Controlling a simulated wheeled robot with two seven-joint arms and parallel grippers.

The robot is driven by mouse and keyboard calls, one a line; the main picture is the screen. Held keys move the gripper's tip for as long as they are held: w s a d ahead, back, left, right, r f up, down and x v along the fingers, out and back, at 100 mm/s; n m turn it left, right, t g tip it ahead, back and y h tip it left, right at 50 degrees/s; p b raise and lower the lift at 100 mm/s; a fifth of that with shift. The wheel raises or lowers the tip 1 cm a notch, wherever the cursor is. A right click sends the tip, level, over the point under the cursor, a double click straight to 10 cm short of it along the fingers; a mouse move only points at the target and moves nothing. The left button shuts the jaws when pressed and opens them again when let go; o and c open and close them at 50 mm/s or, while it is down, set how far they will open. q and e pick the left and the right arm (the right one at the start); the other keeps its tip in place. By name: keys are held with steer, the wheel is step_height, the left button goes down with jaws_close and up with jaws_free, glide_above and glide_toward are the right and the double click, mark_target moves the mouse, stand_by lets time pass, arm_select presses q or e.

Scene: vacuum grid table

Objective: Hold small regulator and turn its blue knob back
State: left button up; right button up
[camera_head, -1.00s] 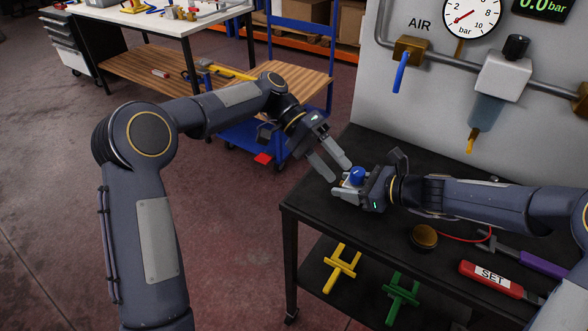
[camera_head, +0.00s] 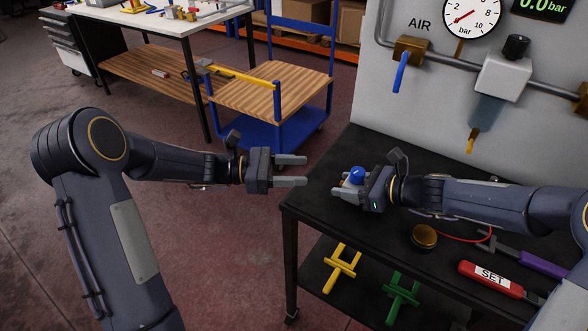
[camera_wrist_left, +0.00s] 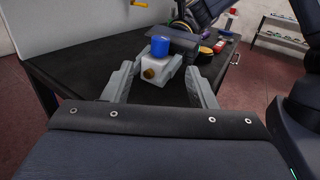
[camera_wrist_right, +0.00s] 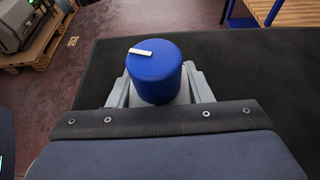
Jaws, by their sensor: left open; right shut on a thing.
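The small regulator (camera_wrist_left: 166,72) has a white body, a brass port and a blue knob (camera_wrist_right: 155,72) on top with a white mark. The knob also shows in the head view (camera_head: 357,174). My right gripper (camera_head: 345,195) is shut on the regulator's body, above the left end of the black table, with the knob standing up clear of the fingers. My left gripper (camera_head: 291,173) is open and empty, left of the regulator and apart from it, fingers pointing at it. In the left wrist view the regulator shows between and beyond the left fingers.
The black table (camera_head: 375,150) carries a brass disc (camera_head: 424,237), a red SET tool (camera_head: 491,278) and a purple-handled tool (camera_head: 543,264). The AIR panel (camera_head: 400,110) with gauge and pipe stands behind. A blue cart (camera_head: 262,98) stands beyond the left gripper.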

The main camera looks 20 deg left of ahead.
arm_select(q)
steer(key=d+m+g+y, duration=0.1)
steer(key=m+g, duration=0.1)
steer(key=w+d+m+g+y, duration=0.1)
steer(key=d+m+g+y, duration=0.1)
steer(key=w+d+m+g+y, duration=0.1)
steer(key=d+g, duration=0.1)
steer(key=shift+w+m+g+y, duration=0.2)
steer(key=shift+m+g+y, duration=0.1)
steer(key=shift+m, duration=0.1)
step_height(320, 180, up, 2)
steer(key=w+d+m+y, duration=0.1)
steer(key=d+m+y, duration=0.15)
steer(key=y, duration=0.25)
step_height(320, 180, up, 11)
steer(key=t+y, duration=0.2)
steer(key=y, duration=0.6)
glide_above(358, 171)
steer(key=shift+m, duration=0.25)
step_height(358, 171, down, 12)
steer(key=shift+r, duration=0.1)
steer(key=shift+c, duration=0.4)
